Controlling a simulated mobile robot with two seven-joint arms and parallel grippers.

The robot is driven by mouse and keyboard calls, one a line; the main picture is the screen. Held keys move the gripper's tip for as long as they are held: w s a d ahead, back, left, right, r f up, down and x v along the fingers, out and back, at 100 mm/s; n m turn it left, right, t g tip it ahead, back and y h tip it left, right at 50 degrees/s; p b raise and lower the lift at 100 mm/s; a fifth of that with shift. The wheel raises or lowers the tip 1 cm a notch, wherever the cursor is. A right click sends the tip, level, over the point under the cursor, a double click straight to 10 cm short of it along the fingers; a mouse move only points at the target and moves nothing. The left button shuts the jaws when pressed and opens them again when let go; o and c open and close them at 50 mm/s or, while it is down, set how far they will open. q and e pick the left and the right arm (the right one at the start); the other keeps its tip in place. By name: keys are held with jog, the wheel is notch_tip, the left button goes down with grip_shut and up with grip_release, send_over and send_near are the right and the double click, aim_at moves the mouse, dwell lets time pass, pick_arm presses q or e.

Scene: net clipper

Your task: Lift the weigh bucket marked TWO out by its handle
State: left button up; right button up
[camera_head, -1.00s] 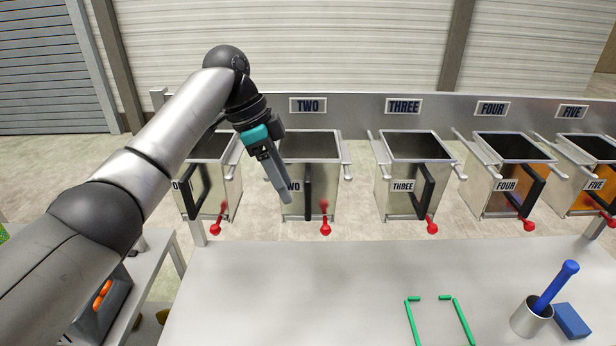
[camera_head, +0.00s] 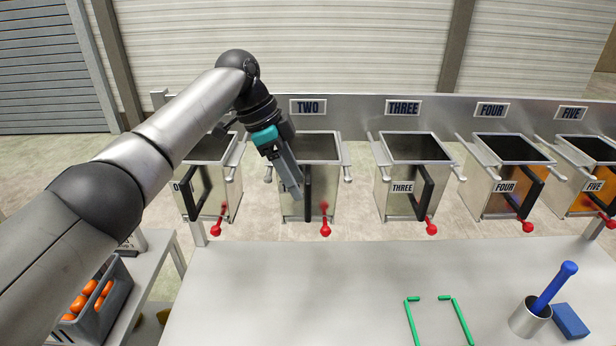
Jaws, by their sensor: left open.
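The weigh bucket TWO (camera_head: 325,148) is a metal box hanging under the plate marked TWO (camera_head: 308,107). Its black vertical handle (camera_head: 308,190) is on its front face, and a red knob (camera_head: 325,230) hangs at its lower front. My left gripper (camera_head: 294,192) is in front of this bucket, pointing down, with its fingers just left of the handle in the picture. It looks empty, and the fingers cover the bucket's own label. I cannot tell whether the fingers touch the handle. My right gripper is not in view.
Bucket ONE (camera_head: 205,150) hangs to the left; buckets THREE (camera_head: 410,150), FOUR (camera_head: 507,150) and FIVE (camera_head: 600,150) hang to the right. The bench (camera_head: 300,290) in front is mostly clear, with green corner marks (camera_head: 460,320), a cup holding a blue-handled tool (camera_head: 525,320) and a blue block (camera_head: 571,321). An orange-filled crate (camera_head: 120,290) stands lower left.

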pick_arm(q)
jog(key=shift+p+x, duration=0.3)
jog(key=shift+x, duration=2.45)
jog(key=shift+c, duration=0.2)
grip_shut()
jog(key=shift+r, duration=0.15)
